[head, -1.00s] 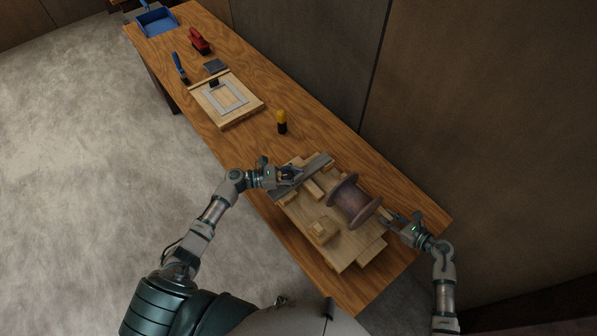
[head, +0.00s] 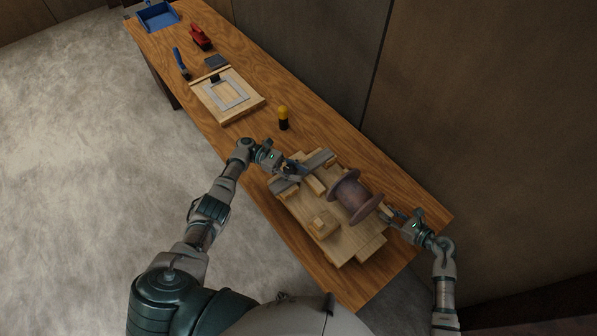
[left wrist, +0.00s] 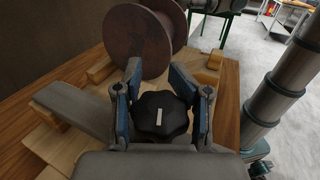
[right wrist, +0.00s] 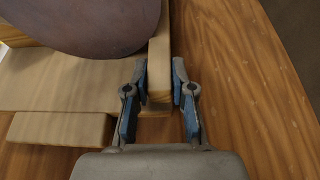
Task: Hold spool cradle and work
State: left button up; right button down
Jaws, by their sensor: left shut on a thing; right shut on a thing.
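The wooden spool cradle (head: 345,243) lies on the bench near its right end. A dark brown steel spool (head: 354,197) sits in it, and it also shows in the left wrist view (left wrist: 138,42). My left gripper (head: 292,168) is at the cradle's far left end, with its fingers around a black lobed knob (left wrist: 161,115) bearing a white mark. A grey bar (left wrist: 72,108) lies beside the knob. My right gripper (head: 387,214) is shut on a wooden upright of the cradle (right wrist: 159,68), beside the spool flange. The knob's underside is hidden.
Along the wooden bench (head: 410,198) are a yellow-and-black tool (head: 283,118), a wooden board with a grey frame (head: 228,97), a blue-handled tool (head: 180,62), a red tool (head: 200,37) and a blue tray (head: 158,18). A wall runs behind.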

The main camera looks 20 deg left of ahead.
pick_arm(q)
jog(key=shift+a, duration=0.3)
jog(key=o, duration=1)
jog(key=shift+o, duration=0.2)
jog(key=shift+d, duration=0.15)
notch_tip(320, 180, up, 10)
jog(key=shift+w, duration=0.1)
